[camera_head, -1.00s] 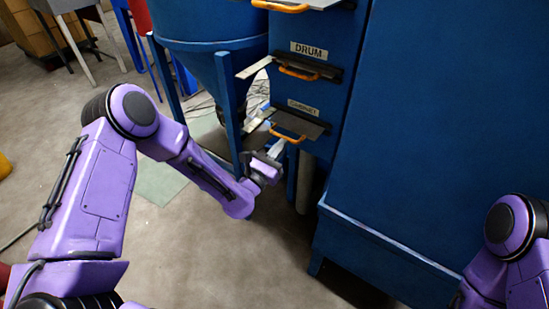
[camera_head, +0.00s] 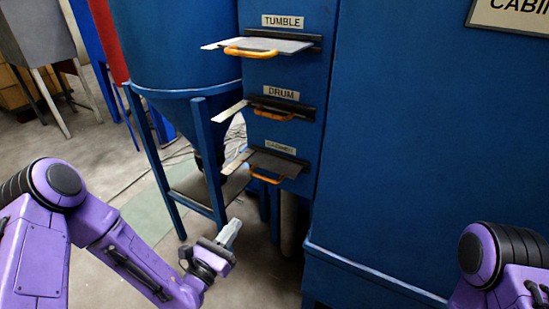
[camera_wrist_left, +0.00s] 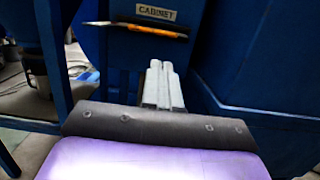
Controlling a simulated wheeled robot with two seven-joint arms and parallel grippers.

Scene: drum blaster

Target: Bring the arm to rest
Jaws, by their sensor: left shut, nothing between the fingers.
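My left gripper (camera_head: 231,231) is shut and empty in the head view, below and to the left of the cabinet slide gate (camera_head: 272,165). In the left wrist view its fingers (camera_wrist_left: 160,75) are together, with the orange handle (camera_wrist_left: 150,30) and the CABINET label beyond them. A gap shows between the fingertips and that gate's handle in the head view. My right arm (camera_head: 500,265) shows only in part at the lower right, and its gripper is out of view.
The drum slide gate (camera_head: 278,107) and tumble slide gate (camera_head: 265,45) stick out above on the blue machine (camera_head: 400,150). A blue hopper (camera_head: 180,45) on legs stands to the left. Open floor (camera_head: 115,175) lies left of it.

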